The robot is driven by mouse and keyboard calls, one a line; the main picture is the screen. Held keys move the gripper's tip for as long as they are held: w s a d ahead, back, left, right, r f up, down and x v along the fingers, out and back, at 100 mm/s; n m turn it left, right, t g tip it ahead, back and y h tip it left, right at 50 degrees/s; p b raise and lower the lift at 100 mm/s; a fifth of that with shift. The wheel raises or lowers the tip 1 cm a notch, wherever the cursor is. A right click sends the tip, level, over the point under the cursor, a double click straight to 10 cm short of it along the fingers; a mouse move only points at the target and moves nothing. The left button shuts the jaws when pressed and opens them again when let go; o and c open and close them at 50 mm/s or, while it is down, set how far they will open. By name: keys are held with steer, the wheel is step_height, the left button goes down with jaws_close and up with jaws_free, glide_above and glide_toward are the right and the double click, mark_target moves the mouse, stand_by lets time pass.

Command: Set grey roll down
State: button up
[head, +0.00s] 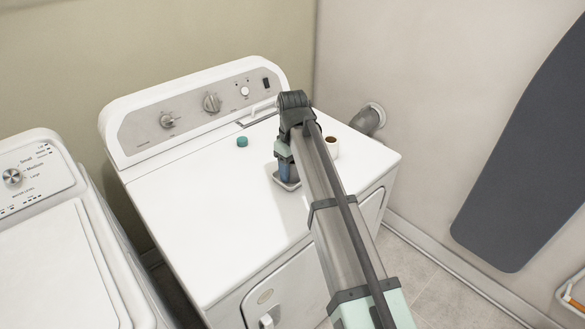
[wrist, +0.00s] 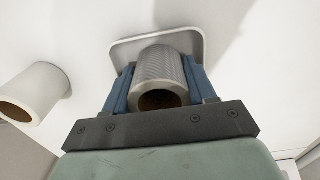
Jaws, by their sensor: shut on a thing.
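The grey roll (wrist: 158,68) is ribbed and hollow, with a brown inside. In the wrist view it stands between the blue fingers of my gripper (wrist: 160,76), which is shut on it. A light grey tray (wrist: 203,46) with a raised rim lies right beneath the roll. I cannot tell whether the roll's far end touches the tray. In the head view my gripper (head: 285,165) is low over the dryer top, at the tray (head: 289,186), and the roll is mostly hidden there.
A white roll (wrist: 36,90) stands to the left in the wrist view; the head view shows it right of my arm (head: 333,147). A teal cap (head: 242,142) lies on the white dryer (head: 200,215). The dryer top's left side is clear.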

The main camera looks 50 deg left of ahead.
steer(key=o, duration=0.8)
steer(key=shift+f, duration=0.1)
steer(key=shift+c, duration=0.2)
step_height(320, 180, up, 12)
